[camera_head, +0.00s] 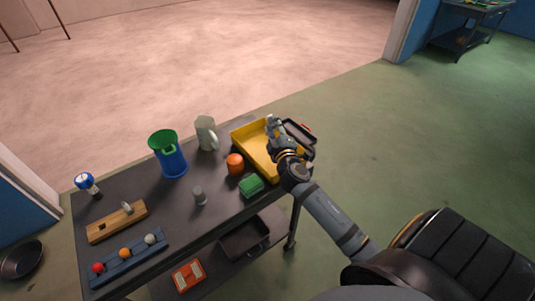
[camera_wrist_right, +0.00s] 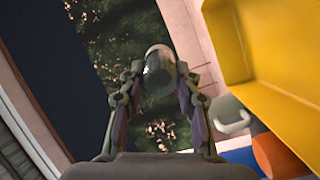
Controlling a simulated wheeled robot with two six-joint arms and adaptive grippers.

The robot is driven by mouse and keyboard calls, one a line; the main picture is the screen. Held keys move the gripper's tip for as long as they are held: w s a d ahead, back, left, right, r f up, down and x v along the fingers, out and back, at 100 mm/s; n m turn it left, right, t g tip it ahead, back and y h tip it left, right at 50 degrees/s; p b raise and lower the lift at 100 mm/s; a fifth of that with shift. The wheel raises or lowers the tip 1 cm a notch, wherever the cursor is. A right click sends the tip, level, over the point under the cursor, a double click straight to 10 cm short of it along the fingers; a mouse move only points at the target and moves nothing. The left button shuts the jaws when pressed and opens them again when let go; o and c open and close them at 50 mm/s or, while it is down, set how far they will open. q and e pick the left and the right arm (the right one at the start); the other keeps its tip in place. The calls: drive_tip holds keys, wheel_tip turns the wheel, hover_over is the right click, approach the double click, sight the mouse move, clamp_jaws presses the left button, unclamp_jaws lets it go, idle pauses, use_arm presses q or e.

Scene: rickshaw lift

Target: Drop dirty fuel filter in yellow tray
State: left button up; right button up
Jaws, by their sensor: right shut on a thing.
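The yellow tray (camera_head: 245,137) sits at the right end of the dark table, and its bright inner wall also shows at the upper right of the wrist view (camera_wrist_right: 284,45). My right gripper (camera_head: 271,125) is over the tray area in the head view. In the wrist view the right gripper (camera_wrist_right: 160,82) is shut on a grey cylinder with a pale end, the fuel filter (camera_wrist_right: 159,66). The filter is in the fingertips, apart from the tray walls in that view. The head view hardly shows it. My left gripper is not in view.

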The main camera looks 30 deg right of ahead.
wheel_tip(320, 180, down, 3)
drive_tip(key=shift+r+b, duration=0.1)
drive_tip(key=shift+b, duration=0.8)
drive_tip(key=o, duration=1.2)
drive_tip(key=shift+c, duration=0.2)
drive_tip(key=v, duration=1.2)
